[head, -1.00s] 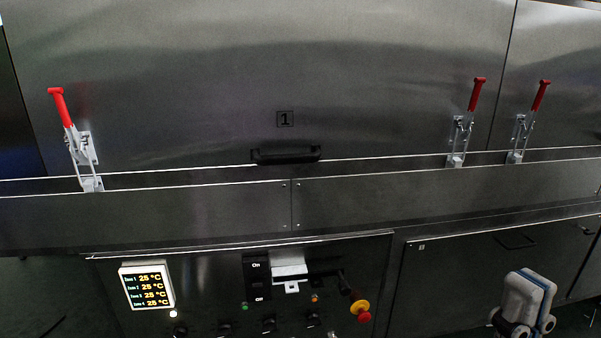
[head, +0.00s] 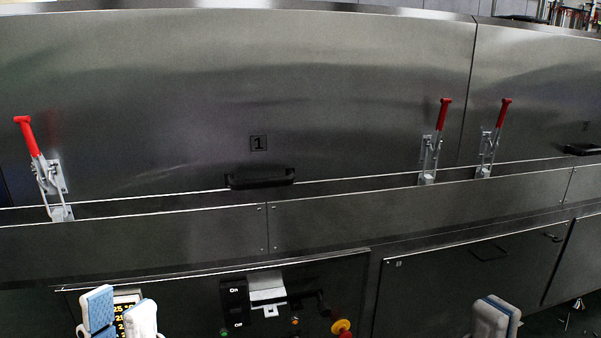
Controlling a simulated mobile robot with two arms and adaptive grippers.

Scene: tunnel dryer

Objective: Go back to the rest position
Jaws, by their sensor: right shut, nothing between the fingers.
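My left gripper (head: 119,308) shows at the bottom left of the head view, with its two pale fingers apart and nothing between them. It stands in front of the temperature display (head: 124,303) and hides much of it. My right gripper (head: 496,316) shows at the bottom right, in front of the lower panel. Its fingers are together and hold nothing. Both grippers are cut off by the bottom edge of the picture.
The dryer door marked 1 (head: 350,80) fills the middle, with a black handle (head: 260,178). Red-handled clamps stand upright at the left (head: 40,165) and right (head: 434,140). The control panel has a switch (head: 234,306) and an emergency stop (head: 341,327).

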